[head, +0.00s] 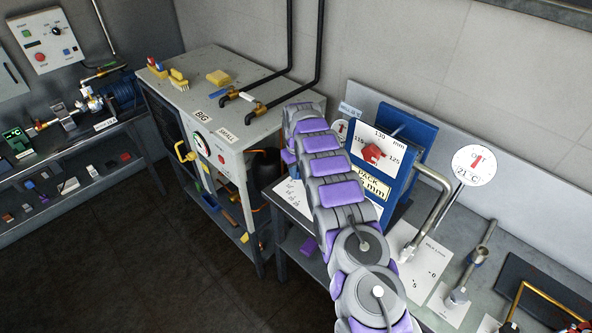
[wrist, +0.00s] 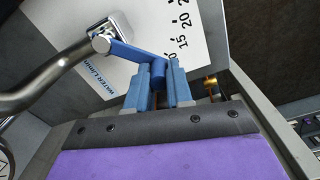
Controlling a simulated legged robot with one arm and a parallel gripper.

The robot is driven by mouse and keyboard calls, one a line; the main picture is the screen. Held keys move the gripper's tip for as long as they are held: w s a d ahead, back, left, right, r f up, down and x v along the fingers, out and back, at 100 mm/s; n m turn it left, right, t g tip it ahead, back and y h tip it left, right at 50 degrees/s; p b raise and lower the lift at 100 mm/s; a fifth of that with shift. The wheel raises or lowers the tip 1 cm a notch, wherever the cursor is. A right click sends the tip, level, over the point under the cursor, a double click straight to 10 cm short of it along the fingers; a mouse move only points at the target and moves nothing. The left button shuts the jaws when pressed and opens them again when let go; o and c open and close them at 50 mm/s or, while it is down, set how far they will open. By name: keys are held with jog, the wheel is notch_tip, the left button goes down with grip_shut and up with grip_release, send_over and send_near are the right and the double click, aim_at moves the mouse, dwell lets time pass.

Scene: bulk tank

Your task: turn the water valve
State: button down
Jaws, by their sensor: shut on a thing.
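The water valve shows in the wrist view as a blue lever (wrist: 128,50) on a bent grey metal pipe (wrist: 45,80). The lever runs from its pivot on the pipe down and right to its free end. My gripper (wrist: 158,78), with blue fingers, is shut on that free end, one finger on each side. In the head view my own arm hides the gripper and the valve lever.
A blue board (head: 398,150) stands right of my arm, near a bent pipe (head: 436,190) and a round dial sign (head: 473,166). A grey cabinet (head: 215,95) with black pipes stands at the back. A shelf bench (head: 75,150) is at left. The dark floor between is clear.

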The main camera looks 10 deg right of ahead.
jog(key=shift+w+d+m+p, duration=0.25)
jog(key=shift+w+m+p, duration=0.2)
jog(key=shift+m, duration=0.25)
jog(key=c, duration=1)
grip_release()
jog(key=shift+r, duration=0.1)
jog(key=shift+w+r+p, duration=0.15)
jog(key=shift+r+p, duration=4.9)
jog(key=shift+r, duration=3.5)
